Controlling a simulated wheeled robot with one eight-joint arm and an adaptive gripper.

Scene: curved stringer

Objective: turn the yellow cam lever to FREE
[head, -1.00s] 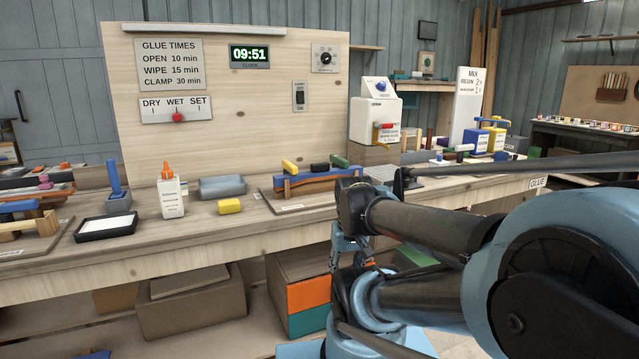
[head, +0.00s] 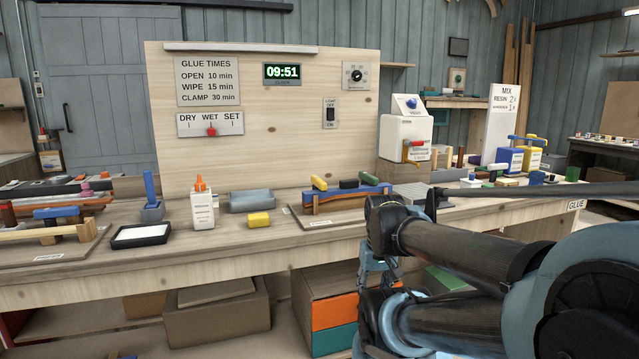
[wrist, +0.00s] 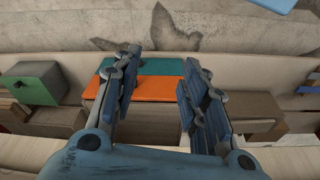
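A yellow lever (head: 319,183) sits at the left end of a wooden fixture on the bench. A black lever (head: 349,184) and a green lever (head: 376,179) stand in the same row. A curved blue and brown strip (head: 345,194) lies beneath them in the fixture. I cannot read any FREE marking. My gripper (wrist: 158,60) is open and empty in the wrist view, its two blue fingers apart, above the floor and an orange and teal box. In the head view my arm hangs in front of the bench, right of the fixture, and touches none of the levers.
The orange and teal box (head: 335,312) is under the bench. Bare bench top lies before the fixture.

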